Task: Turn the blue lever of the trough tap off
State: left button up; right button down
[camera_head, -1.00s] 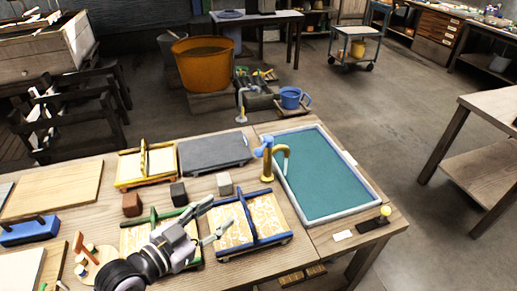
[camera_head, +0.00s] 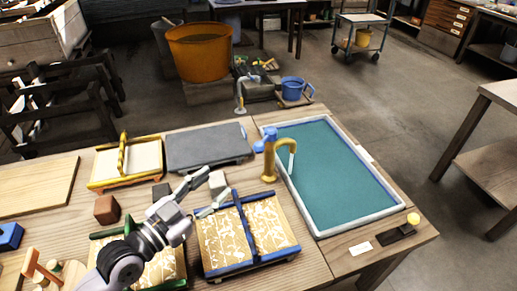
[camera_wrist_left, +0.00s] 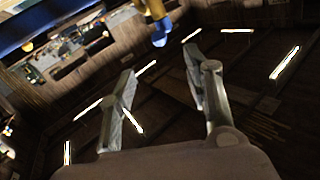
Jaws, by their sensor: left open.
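The trough tap (camera_head: 268,164) has a yellow body with a hooked spout and stands at the left rim of the trough (camera_head: 319,234), which holds teal water. Its blue lever (camera_head: 270,136) sits on top. A pale streak hangs under the spout. In the left wrist view, the yellow tap (camera_wrist_left: 155,9) shows at the top centre, with its blue lever (camera_wrist_left: 161,34) beyond the fingertips. My left gripper (camera_head: 215,184) is open and empty, left of the tap and apart from it. It also shows in the left wrist view (camera_wrist_left: 158,62). My right gripper is out of view.
A blue-framed mould (camera_head: 250,262) lies below the tap, with a green-framed one (camera_head: 165,265) partly under my left arm. A pale cube (camera_head: 218,183) is close by my fingers. A grey slab (camera_head: 207,148) and a yellow-framed mould (camera_head: 125,165) lie behind.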

aim_at(255, 151)
pick_arm(q)
jog(key=p+x, duration=0.1)
jog(key=x, duration=0.6)
jog(key=p+x, duration=0.1)
jog(key=x, duration=0.7)
jog(key=shift+d+r, duration=0.2)
jog(key=shift+d, duration=0.15)
jog(key=shift+w+d, duration=0.4)
jog(key=shift+w, duration=0.15)
jog(key=shift+c, duration=0.3)
grip_shut()
jog(key=shift+p, duration=0.3)
